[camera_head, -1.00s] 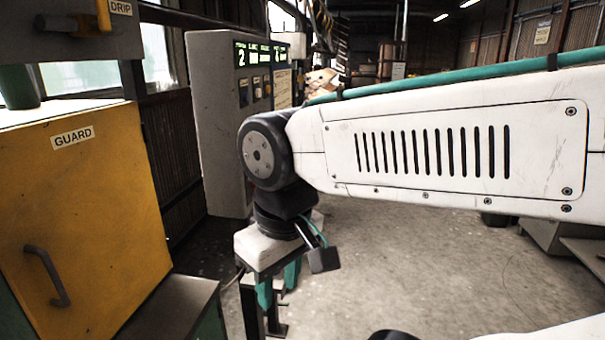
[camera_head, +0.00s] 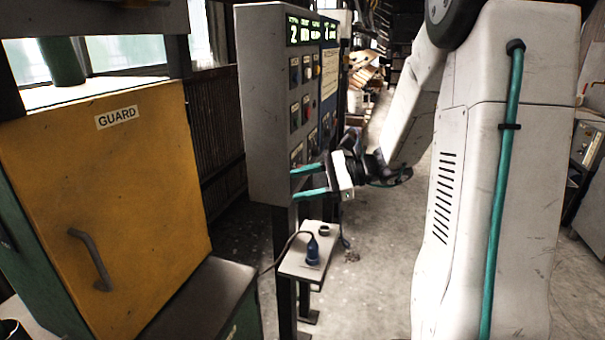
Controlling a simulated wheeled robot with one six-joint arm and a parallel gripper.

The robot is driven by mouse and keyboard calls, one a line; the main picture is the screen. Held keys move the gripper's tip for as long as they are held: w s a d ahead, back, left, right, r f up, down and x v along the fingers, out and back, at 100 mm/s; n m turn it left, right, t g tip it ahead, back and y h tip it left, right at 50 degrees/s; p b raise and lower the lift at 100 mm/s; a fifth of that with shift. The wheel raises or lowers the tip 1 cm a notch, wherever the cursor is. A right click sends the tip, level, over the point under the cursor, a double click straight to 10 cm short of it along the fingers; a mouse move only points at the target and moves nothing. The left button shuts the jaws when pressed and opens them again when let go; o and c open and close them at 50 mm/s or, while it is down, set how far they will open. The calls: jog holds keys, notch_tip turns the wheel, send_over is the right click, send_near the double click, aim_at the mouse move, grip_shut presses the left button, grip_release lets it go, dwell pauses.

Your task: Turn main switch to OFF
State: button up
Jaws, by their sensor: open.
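A grey control cabinet (camera_head: 265,115) stands on legs at the middle left, seen at a steep angle. Its face carries lit green displays (camera_head: 305,31), several labelled buttons and switches, and a red control (camera_head: 305,110). I cannot tell which control is the main switch; the lower face is partly hidden by my gripper. My gripper (camera_head: 310,181) has two teal fingers, spread apart and pointing left at the lower part of the panel face. Nothing shows between them. I cannot tell whether the fingertips touch the panel.
A yellow guard door (camera_head: 110,205) with a handle stands at the left. A small shelf (camera_head: 302,262) with a blue plug and cable juts out below the panel.

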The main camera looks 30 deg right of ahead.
jog(key=w+d+f+m+t+h, duration=0.3)
jog(key=d+m+t, duration=0.35)
jog(key=d, duration=0.65)
jog(key=x, duration=0.8)
jog(key=shift+f, duration=0.25)
jog(key=shift+w+m, duration=0.15)
jog(key=shift+m, duration=0.1)
jog(key=shift+c, duration=0.3)
jog(key=c, duration=0.9)
